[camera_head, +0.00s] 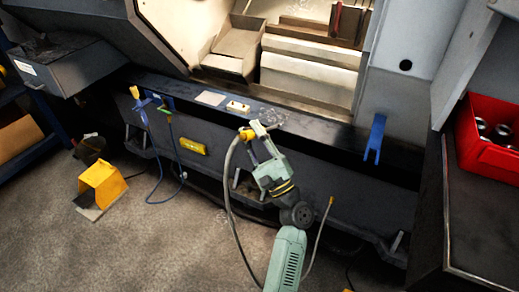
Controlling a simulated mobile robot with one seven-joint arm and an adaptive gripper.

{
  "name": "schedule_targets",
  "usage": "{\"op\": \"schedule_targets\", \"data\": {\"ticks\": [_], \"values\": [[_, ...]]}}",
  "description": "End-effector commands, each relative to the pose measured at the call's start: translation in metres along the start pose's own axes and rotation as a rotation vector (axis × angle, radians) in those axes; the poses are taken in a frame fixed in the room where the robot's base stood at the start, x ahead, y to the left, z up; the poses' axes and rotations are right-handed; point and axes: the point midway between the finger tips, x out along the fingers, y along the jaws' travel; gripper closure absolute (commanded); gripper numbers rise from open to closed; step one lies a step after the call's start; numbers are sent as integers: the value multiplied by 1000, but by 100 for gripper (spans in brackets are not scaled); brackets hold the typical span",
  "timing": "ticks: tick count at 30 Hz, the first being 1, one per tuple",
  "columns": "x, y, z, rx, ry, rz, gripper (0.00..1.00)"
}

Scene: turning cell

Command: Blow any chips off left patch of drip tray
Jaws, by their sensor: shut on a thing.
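The drip tray (325,133) is the long dark ledge along the front of the machine. A thin tangle of pale chips (272,117) lies on it just right of my gripper. My gripper (256,129) is at the ledge's front edge, shut on a small yellow thing whose shape is hard to make out. A grey hose runs from by the gripper down to the floor. A yellow and blue tool (137,94) stands at the ledge's left end, near a blue hose (158,178). A flat pale plate (211,98) lies on the ledge left of my gripper.
A pale block (238,107) with small orange spots sits beside the plate. A blue forked bracket (375,138) is on the machine front at right. A red bin (487,138) of metal parts stands on the right bench. A yellow pedal housing (101,184) is on the floor.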

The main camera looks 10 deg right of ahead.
Motion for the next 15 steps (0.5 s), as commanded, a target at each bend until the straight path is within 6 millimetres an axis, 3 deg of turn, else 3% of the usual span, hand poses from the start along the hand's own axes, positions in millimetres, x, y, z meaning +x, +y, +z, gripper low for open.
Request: {"op": "schedule_targets", "data": {"ticks": [8,15], "values": [[16,2,11,16,-29,3,92],[47,34,8,17,-30,5,92]]}}
